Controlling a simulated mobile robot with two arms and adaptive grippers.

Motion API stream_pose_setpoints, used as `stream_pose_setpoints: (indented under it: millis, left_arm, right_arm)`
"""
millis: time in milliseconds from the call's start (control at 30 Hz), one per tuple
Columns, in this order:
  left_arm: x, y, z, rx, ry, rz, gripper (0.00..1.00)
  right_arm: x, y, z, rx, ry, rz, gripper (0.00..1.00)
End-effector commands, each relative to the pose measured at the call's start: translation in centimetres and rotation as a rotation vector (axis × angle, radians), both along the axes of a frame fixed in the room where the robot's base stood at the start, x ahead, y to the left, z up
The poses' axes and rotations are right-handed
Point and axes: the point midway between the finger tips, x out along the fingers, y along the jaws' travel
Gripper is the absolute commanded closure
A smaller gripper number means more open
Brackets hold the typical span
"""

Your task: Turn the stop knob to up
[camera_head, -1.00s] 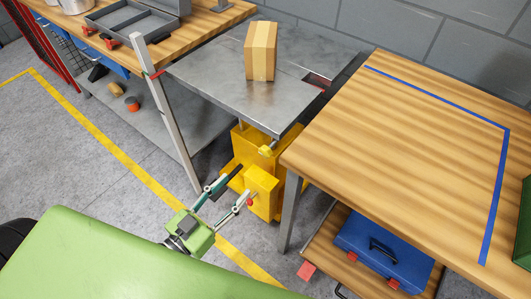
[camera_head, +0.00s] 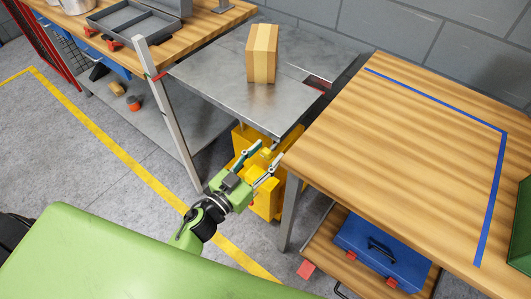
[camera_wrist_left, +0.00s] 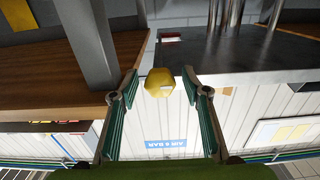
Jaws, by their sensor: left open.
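The yellow stop knob (camera_wrist_left: 159,82) shows in the left wrist view, between the fingertips in the picture. A small mark is on its face; I cannot tell which way that points. In the head view the knob (camera_head: 266,153) is small and partly crowded by the fingers, at the top of the yellow box (camera_head: 264,207) below the metal table. My left gripper (camera_head: 270,150) is open, with its fingers reaching up toward the knob. It also shows open in the left wrist view (camera_wrist_left: 161,71), with no clear contact on the knob. My right gripper is not in view.
The metal table (camera_head: 225,85) bears a cardboard box (camera_head: 262,52). A wooden table (camera_head: 400,150) stands close on the right, its leg (camera_head: 289,212) beside the yellow box. A blue toolbox (camera_head: 385,255) lies below it. The floor at left is mostly clear.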

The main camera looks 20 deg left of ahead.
Motion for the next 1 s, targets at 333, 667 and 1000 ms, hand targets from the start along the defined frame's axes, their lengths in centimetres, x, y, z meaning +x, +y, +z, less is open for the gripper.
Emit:
stream_pose_setpoints:
  millis: [333, 667, 1000]
  left_arm:
    - [0.15, -0.08, -0.01, 0.001, 0.0, 0.0, 0.72]
    - [0.13, -0.07, 0.0, 0.006, -0.002, 0.0, 0.96]
    - [0.13, -0.08, 0.04, 0.132, -0.048, -0.001, 0.96]
  right_arm:
    - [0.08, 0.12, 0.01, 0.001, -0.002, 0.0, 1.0]
    - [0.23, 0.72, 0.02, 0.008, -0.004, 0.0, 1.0]
    - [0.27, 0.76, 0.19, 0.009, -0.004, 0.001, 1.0]
